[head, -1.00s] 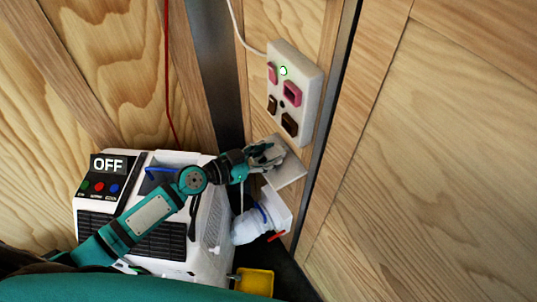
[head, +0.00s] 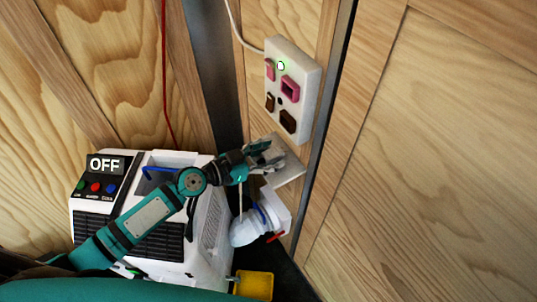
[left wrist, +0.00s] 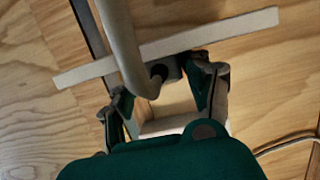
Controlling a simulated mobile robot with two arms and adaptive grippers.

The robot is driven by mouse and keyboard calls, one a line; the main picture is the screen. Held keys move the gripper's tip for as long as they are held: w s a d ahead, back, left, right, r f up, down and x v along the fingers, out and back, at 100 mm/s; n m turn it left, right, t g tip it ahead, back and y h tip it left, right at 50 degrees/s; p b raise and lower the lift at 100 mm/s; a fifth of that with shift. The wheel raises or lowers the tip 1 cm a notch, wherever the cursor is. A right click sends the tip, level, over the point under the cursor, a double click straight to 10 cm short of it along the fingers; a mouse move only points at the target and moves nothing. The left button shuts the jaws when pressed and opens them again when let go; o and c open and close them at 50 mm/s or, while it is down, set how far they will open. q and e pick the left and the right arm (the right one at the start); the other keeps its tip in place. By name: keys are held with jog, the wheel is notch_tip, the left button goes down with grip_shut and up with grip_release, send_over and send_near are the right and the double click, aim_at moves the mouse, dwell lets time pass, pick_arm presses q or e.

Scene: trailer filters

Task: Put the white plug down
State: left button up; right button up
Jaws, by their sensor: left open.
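My left gripper (head: 264,158) is at the small white shelf (head: 291,172) on the wall, below the socket box. It is open, with one finger on each side of the plug in the left wrist view (left wrist: 166,88). The white plug (left wrist: 174,68) shows there as a small greyish body with a dark collar, close to the shelf's pale strip (left wrist: 80,75). Its thick pale cable (left wrist: 122,42) crosses in front. Whether the plug rests on the shelf I cannot tell. In the head view my gripper mostly hides the plug. My right gripper is not in view.
The white socket box (head: 309,75) with a green light and pink and brown sockets is above the shelf. A white machine marked OFF (head: 166,220) stands at left. A white bag-like item (head: 246,229) hangs below the shelf. A yellow container (head: 254,285) is at the bottom.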

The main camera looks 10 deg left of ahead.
pick_arm(q)
jog(key=shift+s+a+f, duration=0.15)
jog(key=shift+a+f, duration=0.1)
jog(key=shift+f, duration=0.35)
jog(key=shift+r+p, duration=0.3)
jog(key=shift+p, duration=0.25)
jog(key=shift+r+p, duration=0.45)
jog(key=shift+p, duration=0.1)
jog(key=shift+s+a+f+b, duration=0.35)
jog(key=shift+a+b, duration=0.25)
jog(key=shift+a, duration=0.05)
jog(key=r+b+v, duration=0.1)
jog(key=b+v, duration=0.3)
jog(key=v, duration=0.6)
jog(key=shift+r, duration=0.25)
